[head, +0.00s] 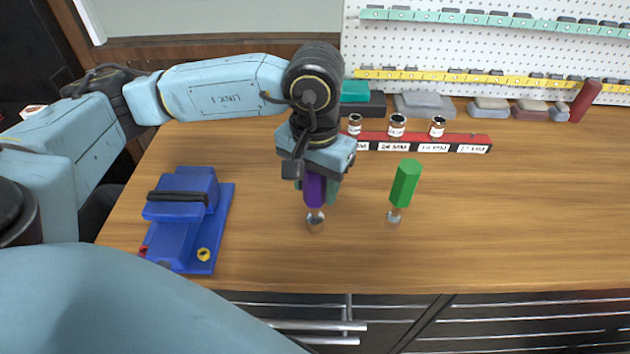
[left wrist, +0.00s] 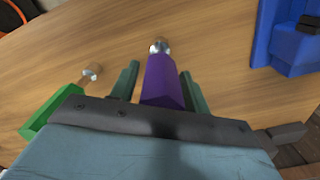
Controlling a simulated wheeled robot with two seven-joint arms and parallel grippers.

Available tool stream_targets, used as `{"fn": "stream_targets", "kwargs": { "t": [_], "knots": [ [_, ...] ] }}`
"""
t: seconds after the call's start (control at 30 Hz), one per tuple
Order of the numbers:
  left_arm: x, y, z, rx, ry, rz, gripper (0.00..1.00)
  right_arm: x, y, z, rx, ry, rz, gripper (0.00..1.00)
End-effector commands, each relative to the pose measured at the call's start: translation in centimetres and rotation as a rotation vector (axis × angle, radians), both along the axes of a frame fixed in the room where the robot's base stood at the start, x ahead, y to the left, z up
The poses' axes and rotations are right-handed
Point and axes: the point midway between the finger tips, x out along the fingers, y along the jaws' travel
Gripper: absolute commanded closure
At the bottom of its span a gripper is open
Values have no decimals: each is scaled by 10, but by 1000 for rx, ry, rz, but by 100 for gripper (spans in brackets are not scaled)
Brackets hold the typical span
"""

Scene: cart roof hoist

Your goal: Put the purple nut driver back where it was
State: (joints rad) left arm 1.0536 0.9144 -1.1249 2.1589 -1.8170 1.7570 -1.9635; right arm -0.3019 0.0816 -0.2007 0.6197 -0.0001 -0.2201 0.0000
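The purple nut driver (head: 314,190) stands upright on the wooden bench, handle up, its metal socket end at the bench top. My left gripper (head: 318,185) points down over it, with one finger on each side of the purple handle. In the left wrist view the purple handle (left wrist: 162,80) lies between the two teal fingers (left wrist: 160,82), with narrow gaps visible beside it, so the gripper looks open around it. A green nut driver (head: 405,184) stands upright to the right; it also shows in the left wrist view (left wrist: 50,112). My right gripper is not in view.
A blue vise-like block (head: 187,220) sits left of the driver. A red labelled rack (head: 468,141) with three small brown-and-white cylinders lies behind. A pegboard (head: 470,46) with teal and yellow rails stands at the back. The bench right of the green driver is clear.

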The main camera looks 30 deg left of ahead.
Motion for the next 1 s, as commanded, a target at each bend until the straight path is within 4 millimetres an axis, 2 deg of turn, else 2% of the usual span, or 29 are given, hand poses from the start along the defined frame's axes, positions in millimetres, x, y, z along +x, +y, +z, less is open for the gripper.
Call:
{"fn": "stream_targets", "kwargs": {
  "t": [0.33, 0.47, 0.57, 0.8, 1.0],
  "knots": [
    [0, 0, 1, 0, 0, 0, 46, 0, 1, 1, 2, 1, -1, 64],
    [1, 0, 7, -1, -2, 0, 46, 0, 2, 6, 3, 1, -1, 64],
    [1, 0, 24, -2, -6, -1, 46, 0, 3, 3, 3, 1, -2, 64],
    [1, -1, 78, -1, -5, -2, 46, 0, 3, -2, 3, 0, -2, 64],
    [1, -1, 111, -1, -3, -1, 46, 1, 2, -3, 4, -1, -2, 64]
  ]
}}
